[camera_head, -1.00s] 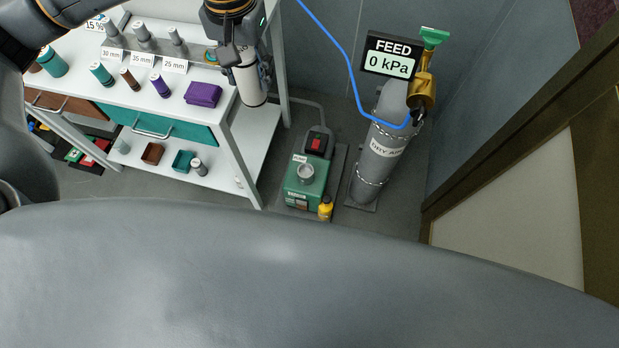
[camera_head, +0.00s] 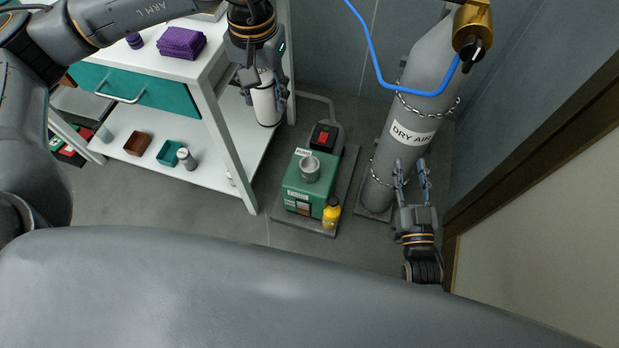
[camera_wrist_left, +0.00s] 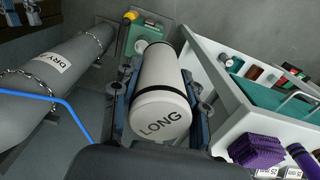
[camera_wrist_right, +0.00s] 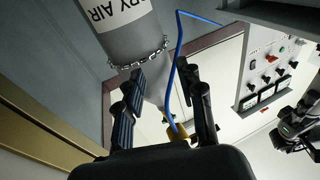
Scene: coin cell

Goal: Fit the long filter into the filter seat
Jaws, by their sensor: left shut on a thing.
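The long filter (camera_head: 265,105) is a white cylinder with dark bands. "LONG" is printed on its end, seen in the left wrist view (camera_wrist_left: 160,118). My left gripper (camera_head: 266,92) is shut on it and holds it upright in the air beside the shelf unit, left of and above the pump. The green pump (camera_head: 308,185) stands on the floor. A round grey metal cup, likely the filter seat (camera_head: 310,168), is on its top and looks empty. My right gripper (camera_head: 411,165) is open and empty in front of the gas cylinder; its spread fingers show in the right wrist view (camera_wrist_right: 165,100).
A grey "DRY AIR" cylinder (camera_head: 412,132) with chains and a blue hose (camera_head: 372,65) stands right of the pump. A yellow bottle (camera_head: 331,212) is at the pump's front corner. The white shelf unit (camera_head: 232,165) is on the left, with a purple cloth (camera_head: 182,43) on top.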

